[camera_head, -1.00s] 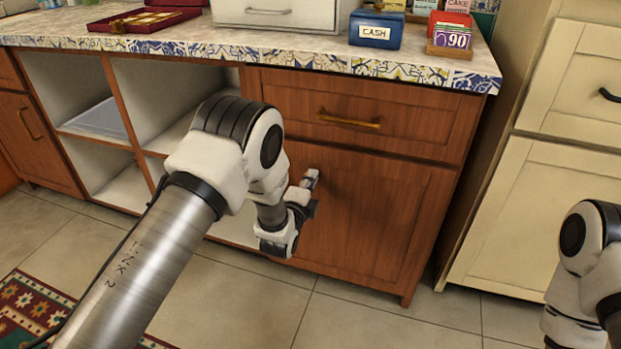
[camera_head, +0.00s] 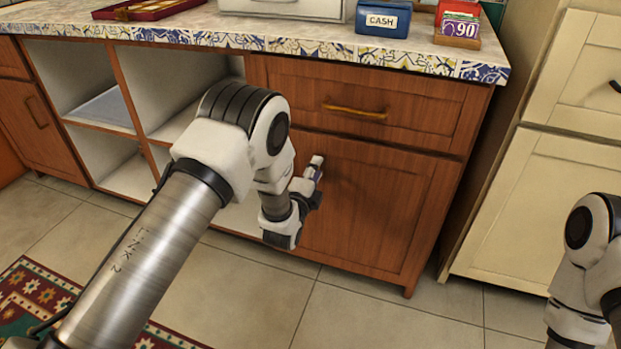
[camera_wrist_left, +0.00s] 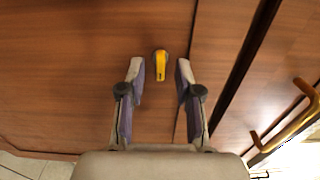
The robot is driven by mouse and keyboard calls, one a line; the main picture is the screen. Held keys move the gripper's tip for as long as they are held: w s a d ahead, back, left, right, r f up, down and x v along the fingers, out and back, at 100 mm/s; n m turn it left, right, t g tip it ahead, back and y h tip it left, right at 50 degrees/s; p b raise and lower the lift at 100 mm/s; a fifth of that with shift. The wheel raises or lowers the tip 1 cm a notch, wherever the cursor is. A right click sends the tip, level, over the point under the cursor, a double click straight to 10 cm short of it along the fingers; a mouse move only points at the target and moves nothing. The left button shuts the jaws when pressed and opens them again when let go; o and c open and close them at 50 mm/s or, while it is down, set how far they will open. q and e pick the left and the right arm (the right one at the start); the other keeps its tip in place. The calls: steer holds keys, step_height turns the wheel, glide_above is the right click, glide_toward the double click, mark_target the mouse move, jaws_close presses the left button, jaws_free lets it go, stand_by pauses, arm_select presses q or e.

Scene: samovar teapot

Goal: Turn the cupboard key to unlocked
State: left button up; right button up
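The cupboard door (camera_head: 385,215) is reddish-brown wood and shut, below a drawer with a brass handle. In the left wrist view a yellow key (camera_wrist_left: 160,66) with a dark round base sits on the wooden front. My left gripper (camera_wrist_left: 160,80) is open, with one finger on each side of the key and a gap on both sides. In the head view the left gripper (camera_head: 314,170) is close to the upper left of the cupboard door, and the key is hidden there. Of my right arm only a link shows at the lower right; its gripper is out of view.
The drawer's brass handle (camera_head: 355,111) juts out above the door; a brass handle (camera_wrist_left: 290,122) also shows at the right of the left wrist view. Open shelves (camera_head: 110,105) lie to the left. A blue cash box (camera_head: 382,20) stands on the counter.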

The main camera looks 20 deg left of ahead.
arm_select(q)
steer(key=s, duration=1.1)
steer(key=shift+s+a, duration=0.15)
steer(key=shift+a, duration=0.05)
steer(key=s+a+f+n+g+y, duration=0.1)
steer(key=s+a+f+n+g, duration=0.25)
steer(key=s+f, duration=0.45)
steer(key=s+a+f+n+g, duration=0.25)
steer(key=s+f+g, duration=0.35)
steer(key=f, duration=0.4)
steer(key=s+d+f+n+g, duration=0.1)
steer(key=s+f+n+g, duration=0.25)
steer(key=s+n, duration=0.45)
steer(key=s+f+n+g, duration=0.2)
steer(key=s+n+g, duration=0.25)
steer(key=s, duration=0.75)
step_height(320, 180, up, 35)
steer(key=p, duration=3.5)
